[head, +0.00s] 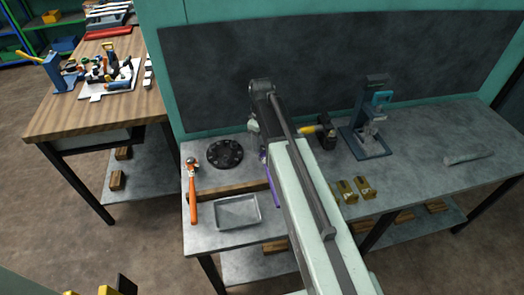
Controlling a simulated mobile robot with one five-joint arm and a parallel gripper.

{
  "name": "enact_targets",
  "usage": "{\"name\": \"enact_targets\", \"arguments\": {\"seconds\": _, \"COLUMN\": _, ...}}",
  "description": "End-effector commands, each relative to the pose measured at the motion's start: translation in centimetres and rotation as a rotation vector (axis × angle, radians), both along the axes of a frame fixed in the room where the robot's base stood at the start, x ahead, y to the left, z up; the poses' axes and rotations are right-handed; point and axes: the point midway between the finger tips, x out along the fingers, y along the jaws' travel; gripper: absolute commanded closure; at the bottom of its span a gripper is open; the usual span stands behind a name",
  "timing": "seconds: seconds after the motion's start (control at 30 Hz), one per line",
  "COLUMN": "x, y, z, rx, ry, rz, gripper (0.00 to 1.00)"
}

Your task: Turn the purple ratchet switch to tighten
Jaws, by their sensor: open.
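A purple part (270,186) shows as a thin strip at the left edge of my arm, over the workbench. Most of it is hidden behind the arm, so I cannot tell whether it is the ratchet switch or which way it is set. My gripper (262,153) points down at the far end of the arm, close to the purple part. It is open; its fingers are mostly hidden by my arm, and I cannot tell whether they touch anything. An orange-handled tool (193,198) lies at the bench's left edge.
On the grey workbench (430,142) are a black round disc (225,154), a grey tray (237,212), a blue press stand (366,140), brass blocks (347,192) and a grey bar (468,157). A dark backboard (215,75) rises behind. The bench's right part is mostly clear.

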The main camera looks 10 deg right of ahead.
Motion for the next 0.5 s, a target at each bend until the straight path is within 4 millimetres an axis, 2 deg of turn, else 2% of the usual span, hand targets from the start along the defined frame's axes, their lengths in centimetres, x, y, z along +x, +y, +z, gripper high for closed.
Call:
{"name": "enact_targets", "arguments": {"seconds": 0.03, "x": 0.00, "y": -0.03, "z": -1.38, "rx": 0.000, "ry": 0.000, "rz": -0.001, "gripper": 0.48}}
{"name": "enact_targets", "arguments": {"seconds": 0.07, "x": 0.00, "y": -0.03, "z": -1.57, "rx": 0.000, "ry": 0.000, "rz": -0.001, "gripper": 0.48}}
{"name": "enact_targets", "arguments": {"seconds": 0.37, "x": -0.01, "y": -0.09, "z": -1.45, "rx": 0.000, "ry": 0.000, "rz": -0.002, "gripper": 0.48}}
{"name": "enact_targets", "arguments": {"seconds": 0.5, "x": 0.00, "y": -0.11, "z": -1.44, "rx": 0.000, "ry": 0.000, "rz": -0.002, "gripper": 0.87}}
